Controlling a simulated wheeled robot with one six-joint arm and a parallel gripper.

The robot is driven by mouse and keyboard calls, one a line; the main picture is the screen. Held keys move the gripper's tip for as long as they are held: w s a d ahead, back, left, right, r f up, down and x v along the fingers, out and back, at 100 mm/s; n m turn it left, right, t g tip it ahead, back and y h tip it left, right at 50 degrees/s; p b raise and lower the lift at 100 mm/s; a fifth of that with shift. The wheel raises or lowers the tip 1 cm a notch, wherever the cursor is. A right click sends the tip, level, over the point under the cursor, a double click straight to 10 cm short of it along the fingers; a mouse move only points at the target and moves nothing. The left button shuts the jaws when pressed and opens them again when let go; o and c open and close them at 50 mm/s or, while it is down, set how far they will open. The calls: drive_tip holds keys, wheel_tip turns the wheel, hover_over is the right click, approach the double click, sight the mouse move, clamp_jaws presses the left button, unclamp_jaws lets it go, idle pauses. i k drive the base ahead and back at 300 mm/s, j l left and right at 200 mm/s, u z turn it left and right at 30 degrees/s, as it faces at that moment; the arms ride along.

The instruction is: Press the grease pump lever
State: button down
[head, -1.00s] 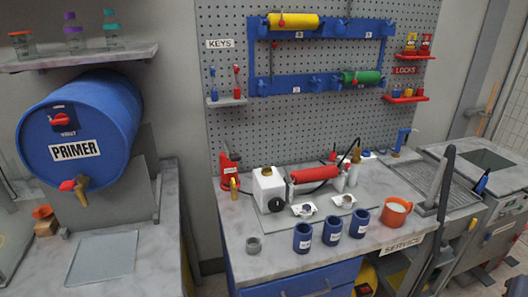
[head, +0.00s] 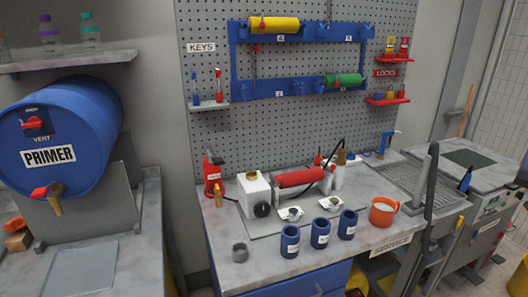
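A small red pump-like device (head: 213,178) stands upright at the left end of the grey service bench, against the pegboard. It has a red lever-like part (head: 210,157) on top, a pale label too small to read, and a brass spout (head: 218,196) low at its front. A blue device with an angled top (head: 386,141) stands at the back right of the bench. I cannot read which one is the grease pump. My gripper is not in view.
A dark upright bar (head: 425,180) rises at right.

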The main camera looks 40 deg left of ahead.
sight(217, 161)
drive_tip(key=u, duration=2.3)
drive_tip(key=i+l, duration=0.95)
drive_tip(key=i, duration=0.05)
